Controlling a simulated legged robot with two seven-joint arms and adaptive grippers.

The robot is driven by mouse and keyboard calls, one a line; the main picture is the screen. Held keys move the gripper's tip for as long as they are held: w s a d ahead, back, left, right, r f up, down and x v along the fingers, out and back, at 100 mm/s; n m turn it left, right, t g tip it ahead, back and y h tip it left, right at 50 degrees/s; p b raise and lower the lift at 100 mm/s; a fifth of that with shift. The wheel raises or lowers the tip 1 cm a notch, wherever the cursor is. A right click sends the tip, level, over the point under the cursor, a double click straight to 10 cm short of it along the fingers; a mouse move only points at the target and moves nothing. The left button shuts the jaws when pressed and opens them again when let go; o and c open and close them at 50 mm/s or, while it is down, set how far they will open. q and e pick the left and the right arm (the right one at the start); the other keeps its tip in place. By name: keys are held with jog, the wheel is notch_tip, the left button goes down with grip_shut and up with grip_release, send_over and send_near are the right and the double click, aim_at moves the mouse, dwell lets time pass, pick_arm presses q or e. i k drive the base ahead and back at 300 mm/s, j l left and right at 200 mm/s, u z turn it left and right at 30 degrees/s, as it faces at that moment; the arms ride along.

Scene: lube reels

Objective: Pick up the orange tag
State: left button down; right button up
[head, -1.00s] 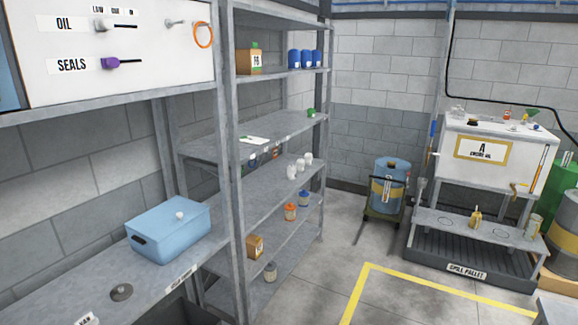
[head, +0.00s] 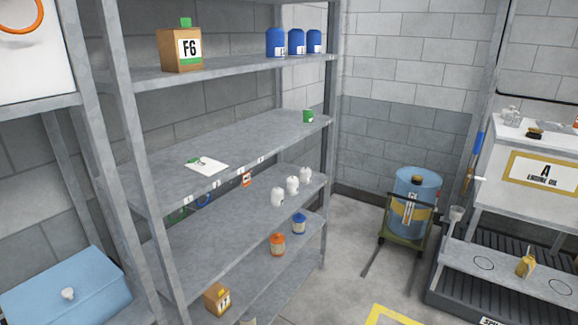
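A small orange tag (head: 246,180) with a pale mark hangs below the front edge of the middle shelf (head: 150,172) of the grey rack. It is too small to read. An orange ring (head: 22,14) hangs on the white board at the upper left, cut off by the picture edge. Neither of my grippers is in the head view.
Under the same shelf edge show a blue ring (head: 204,199) and a green one (head: 180,213). White bottles (head: 292,186) stand on the shelf below. A blue box (head: 68,290) is at lower left. A drum on a cart (head: 416,195) stands right of clear floor.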

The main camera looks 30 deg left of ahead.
aim_at(246, 177)
jog(key=i+u, duration=0.35)
jog(key=i+l+u, duration=0.35)
jog(key=i, duration=0.15)
jog(key=i+l+u, duration=0.35)
jog(key=i+j, duration=0.05)
jog(key=j, duration=0.05)
